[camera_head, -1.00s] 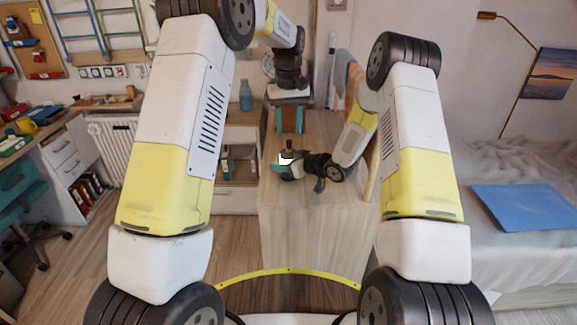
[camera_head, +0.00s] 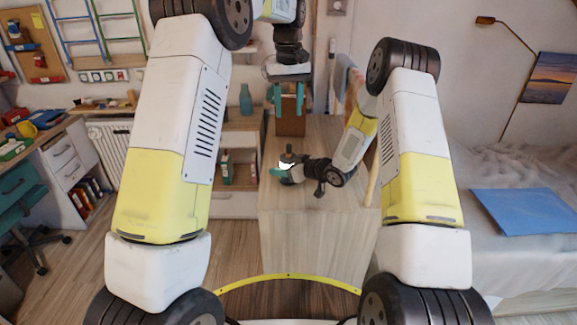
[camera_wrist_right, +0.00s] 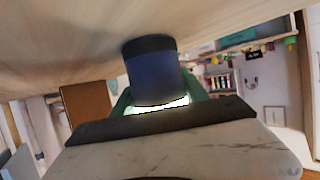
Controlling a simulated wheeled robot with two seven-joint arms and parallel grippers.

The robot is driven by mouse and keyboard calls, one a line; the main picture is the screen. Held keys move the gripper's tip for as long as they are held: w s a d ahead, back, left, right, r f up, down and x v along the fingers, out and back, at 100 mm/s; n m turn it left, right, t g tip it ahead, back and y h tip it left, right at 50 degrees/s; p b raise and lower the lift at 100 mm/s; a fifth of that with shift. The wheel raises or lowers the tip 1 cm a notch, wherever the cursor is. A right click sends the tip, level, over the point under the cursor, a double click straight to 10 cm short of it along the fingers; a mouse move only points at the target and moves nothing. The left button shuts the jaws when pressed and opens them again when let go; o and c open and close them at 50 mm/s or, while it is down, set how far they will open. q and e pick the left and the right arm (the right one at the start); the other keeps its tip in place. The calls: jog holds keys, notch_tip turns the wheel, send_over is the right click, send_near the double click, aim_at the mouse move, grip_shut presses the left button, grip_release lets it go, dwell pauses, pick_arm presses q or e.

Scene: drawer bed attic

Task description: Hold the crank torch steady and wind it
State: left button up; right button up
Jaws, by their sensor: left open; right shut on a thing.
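The crank torch (camera_head: 288,156) is a small dark thing with a bright white patch, low over the wooden cabinet top. In the right wrist view it shows as a dark blue cylinder (camera_wrist_right: 152,72) with a bright glow at its near end. My right gripper (camera_head: 280,171) is shut on it; the green fingers (camera_wrist_right: 160,100) lie at both sides of the cylinder. I cannot make out the crank clearly. My left gripper (camera_head: 288,97) is open, fingers pointing down, above and behind the torch, apart from it.
A brown upright block (camera_head: 291,125) stands on the cabinet top (camera_head: 315,225) near my left fingers; it also shows in the right wrist view (camera_wrist_right: 88,102). A shelf with a blue bottle (camera_head: 246,98) is to the left. A bed with a blue folder (camera_head: 525,208) is at right.

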jog(key=o, duration=1.6)
